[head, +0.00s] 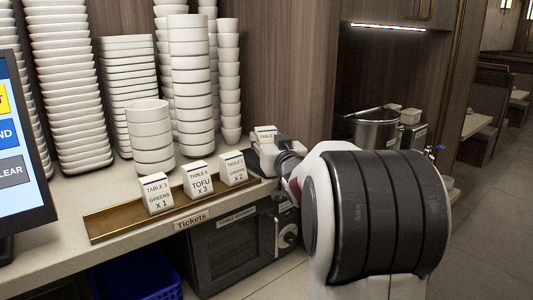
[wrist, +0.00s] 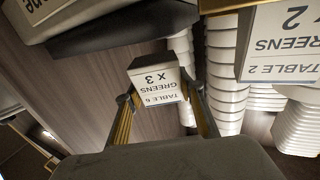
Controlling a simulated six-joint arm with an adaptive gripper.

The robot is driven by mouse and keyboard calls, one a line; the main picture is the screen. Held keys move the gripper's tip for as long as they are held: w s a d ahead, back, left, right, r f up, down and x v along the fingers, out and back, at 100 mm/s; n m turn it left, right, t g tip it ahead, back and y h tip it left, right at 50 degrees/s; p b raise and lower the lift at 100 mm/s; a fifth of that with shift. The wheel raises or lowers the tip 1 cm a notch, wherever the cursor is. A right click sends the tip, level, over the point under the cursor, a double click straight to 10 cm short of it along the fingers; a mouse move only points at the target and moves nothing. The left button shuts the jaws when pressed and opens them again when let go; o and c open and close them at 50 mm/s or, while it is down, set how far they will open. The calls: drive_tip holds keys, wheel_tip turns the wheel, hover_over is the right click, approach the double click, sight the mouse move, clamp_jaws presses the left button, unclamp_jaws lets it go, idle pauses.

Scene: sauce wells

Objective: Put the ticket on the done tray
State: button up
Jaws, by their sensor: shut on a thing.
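The ticket (wrist: 160,72), a small white block reading TABLE 6, GREENS x 3, sits between the two fingers of my gripper (wrist: 158,98) in the wrist view. My gripper is shut on it. The wrist picture is upside down, so the print is inverted. In the head view the ticket (head: 265,134) shows its top part beyond the brass rail; my wrist and arm hide much of the gripper. A dark tray edge (wrist: 125,27) lies at the upper left of the wrist view, beside a pale label ending in "one". The ticket appears apart from it.
A brass Tickets rail (head: 115,219) holds three other tickets: Table 3 (head: 157,193), Table 5 (head: 199,180) and Table 2 (head: 233,168). Tall stacks of white bowls (head: 190,80) stand behind. A screen (head: 20,140) is at the left.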

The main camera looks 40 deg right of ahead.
drive_tip(key=shift+f, duration=0.25)
drive_tip(key=shift+f, duration=1.8)
drive_tip(key=shift+f, duration=0.15)
drive_tip(key=o, duration=1.1)
drive_tip(key=shift+r, duration=0.2)
drive_tip(key=v, duration=1.2)
drive_tip(key=shift+a+f, duration=0.1)
drive_tip(key=shift+a, duration=0.05)
